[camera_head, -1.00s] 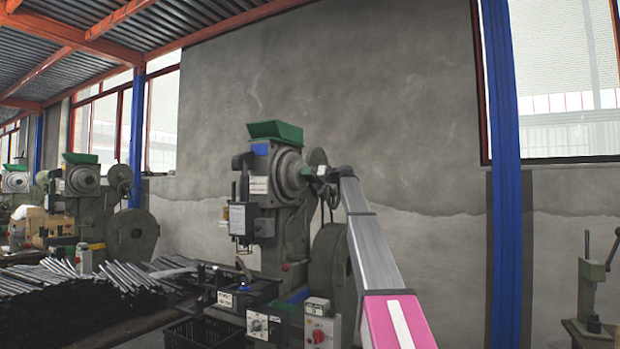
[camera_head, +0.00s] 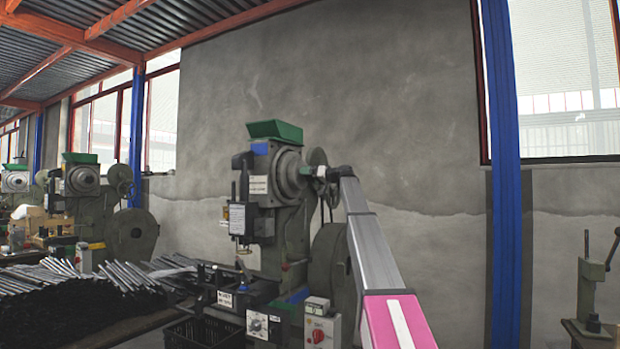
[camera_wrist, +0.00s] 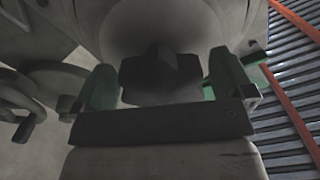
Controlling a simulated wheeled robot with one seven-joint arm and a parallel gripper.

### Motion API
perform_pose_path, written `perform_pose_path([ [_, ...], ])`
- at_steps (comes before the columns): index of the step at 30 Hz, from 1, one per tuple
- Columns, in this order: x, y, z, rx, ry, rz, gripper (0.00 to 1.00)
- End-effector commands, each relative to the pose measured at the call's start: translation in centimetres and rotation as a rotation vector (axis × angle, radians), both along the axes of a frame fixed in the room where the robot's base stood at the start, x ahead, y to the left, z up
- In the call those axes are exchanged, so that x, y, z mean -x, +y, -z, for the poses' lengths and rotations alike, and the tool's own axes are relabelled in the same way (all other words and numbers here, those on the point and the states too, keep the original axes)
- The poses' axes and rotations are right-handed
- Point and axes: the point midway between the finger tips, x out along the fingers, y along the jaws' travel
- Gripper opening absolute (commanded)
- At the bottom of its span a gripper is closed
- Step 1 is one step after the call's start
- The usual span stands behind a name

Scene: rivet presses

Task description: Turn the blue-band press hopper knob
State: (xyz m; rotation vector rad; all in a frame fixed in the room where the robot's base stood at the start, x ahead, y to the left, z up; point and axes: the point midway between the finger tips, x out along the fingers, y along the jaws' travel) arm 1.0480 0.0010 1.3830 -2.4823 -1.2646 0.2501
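The press with a blue band (camera_head: 260,149) stands in the middle of the head view, with a green hopper (camera_head: 275,130) on top. My gripper (camera_head: 312,172) is at the right of its round grey housing (camera_head: 288,172). In the wrist view, a dark angular knob (camera_wrist: 160,76) sits in front of a pale round surface. My gripper's two green fingers (camera_wrist: 164,82) stand apart on either side of it. The gaps look narrow, and I cannot clearly see contact. In the head view the knob is too small to make out behind my gripper.
A blue column (camera_head: 503,180) rises at right. Bare wall lies behind my arm.

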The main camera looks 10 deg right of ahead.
Motion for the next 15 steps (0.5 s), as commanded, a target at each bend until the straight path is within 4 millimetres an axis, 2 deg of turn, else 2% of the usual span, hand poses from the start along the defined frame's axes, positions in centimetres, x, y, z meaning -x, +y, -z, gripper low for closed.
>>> perform_pose_path([
  [8,0.6,-0.8,0.0,-0.001,-0.001,0.0,1.0],
  [15,2.8,-3.6,0.0,-0.001,-0.001,0.002,1.0],
])
